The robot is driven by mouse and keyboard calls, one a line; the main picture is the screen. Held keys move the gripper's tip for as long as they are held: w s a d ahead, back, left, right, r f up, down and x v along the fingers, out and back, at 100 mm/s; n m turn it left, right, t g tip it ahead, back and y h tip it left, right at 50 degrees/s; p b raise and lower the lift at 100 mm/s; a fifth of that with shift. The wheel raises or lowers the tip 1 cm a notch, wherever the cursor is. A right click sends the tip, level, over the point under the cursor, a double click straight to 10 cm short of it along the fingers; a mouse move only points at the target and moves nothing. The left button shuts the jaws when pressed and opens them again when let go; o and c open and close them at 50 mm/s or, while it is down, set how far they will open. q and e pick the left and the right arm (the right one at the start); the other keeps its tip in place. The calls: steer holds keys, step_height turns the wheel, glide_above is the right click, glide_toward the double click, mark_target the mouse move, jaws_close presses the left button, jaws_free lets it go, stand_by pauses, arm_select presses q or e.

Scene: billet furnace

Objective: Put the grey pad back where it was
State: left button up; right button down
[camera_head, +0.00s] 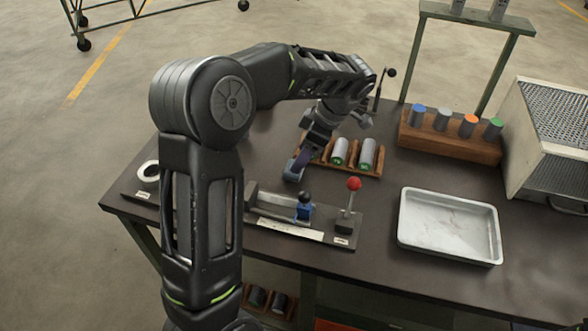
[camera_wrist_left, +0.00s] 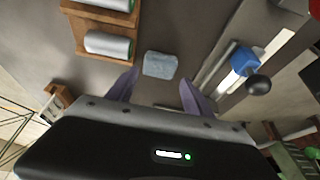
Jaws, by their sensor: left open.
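The grey pad (camera_wrist_left: 160,64) is a small pale blue-grey block lying on the dark table in the left wrist view. It lies just beyond the gap between the fingertips of my left gripper (camera_wrist_left: 158,86), apart from them. In the head view my left gripper (camera_head: 296,166) points down over the table, left of a wooden tray with grey cylinders. Its fingers are open with nothing between them. I cannot make out the pad clearly in the head view, where the gripper covers that spot. My right gripper is not in view.
Close by are the wooden cylinder tray (camera_head: 349,171), a fixture with a blue clamp (camera_head: 304,211) and a red-knobbed lever (camera_head: 353,184). A white ring (camera_head: 149,174) lies left. A metal tray (camera_head: 448,245), a wooden rack (camera_head: 448,144) and a perforated box (camera_head: 550,130) stand right.

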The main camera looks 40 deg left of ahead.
arm_select(q)
steer(key=p+x, duration=0.1)
steer(key=x, duration=0.3)
steer(key=shift+f, duration=0.1)
steer(key=shift+a+f, duration=0.1)
steer(key=shift+f, duration=0.4)
steer(key=shift+c, duration=0.3)
steer(key=c, duration=1)
steer(key=shift+r, duration=5.05)
steer(key=shift+c, duration=0.2)
